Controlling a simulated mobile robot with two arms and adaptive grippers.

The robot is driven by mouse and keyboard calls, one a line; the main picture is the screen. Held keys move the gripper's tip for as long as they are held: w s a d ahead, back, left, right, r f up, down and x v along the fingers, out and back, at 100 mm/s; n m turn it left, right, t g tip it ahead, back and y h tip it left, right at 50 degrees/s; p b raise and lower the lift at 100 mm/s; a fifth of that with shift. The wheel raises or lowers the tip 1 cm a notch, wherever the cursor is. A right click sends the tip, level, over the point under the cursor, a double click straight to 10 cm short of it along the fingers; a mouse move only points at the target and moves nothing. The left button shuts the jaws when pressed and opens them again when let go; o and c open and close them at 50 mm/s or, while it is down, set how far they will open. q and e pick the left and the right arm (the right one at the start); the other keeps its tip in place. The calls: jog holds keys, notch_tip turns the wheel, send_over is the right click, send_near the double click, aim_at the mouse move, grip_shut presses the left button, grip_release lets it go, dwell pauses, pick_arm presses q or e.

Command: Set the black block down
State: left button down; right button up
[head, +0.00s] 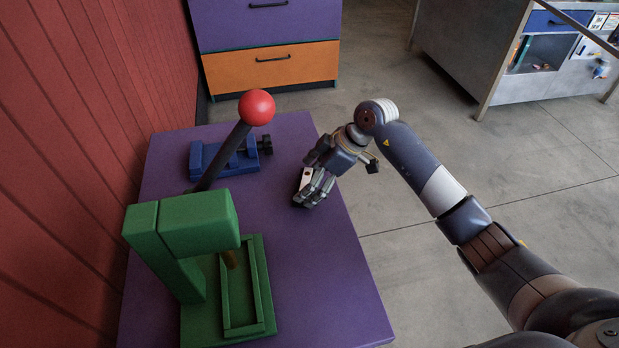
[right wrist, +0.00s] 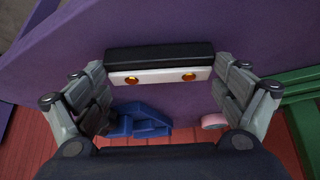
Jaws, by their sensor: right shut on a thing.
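The black block (right wrist: 160,56) has a white face with two brass-coloured round spots, and it lies level across the right wrist view. My right gripper (right wrist: 160,75) is shut on it, with fingers at both ends. In the head view my right gripper (head: 312,189) is over the right edge area of the purple table (head: 325,290). There the block (head: 306,179) is mostly hidden by the fingers, and a piece of its white face shows. I cannot tell whether its underside touches the table. My left gripper is not in view.
A green press (head: 188,262) with a red-knobbed lever (head: 256,107) stands at the table's left front. A blue vise (head: 230,157) sits at the back. A red wall (head: 85,120) borders the left. The table's front right is clear. Drawers (head: 272,65) stand behind.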

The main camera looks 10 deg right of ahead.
jog(key=o, duration=1)
jog(key=shift+f, duration=0.15)
jog(key=shift+c, duration=0.2)
jog(key=shift+r, duration=0.2)
jog(key=b+v, duration=0.1)
jog(key=v, duration=1.1)
jog(key=shift+b, duration=0.3)
jog(key=shift+a, duration=0.1)
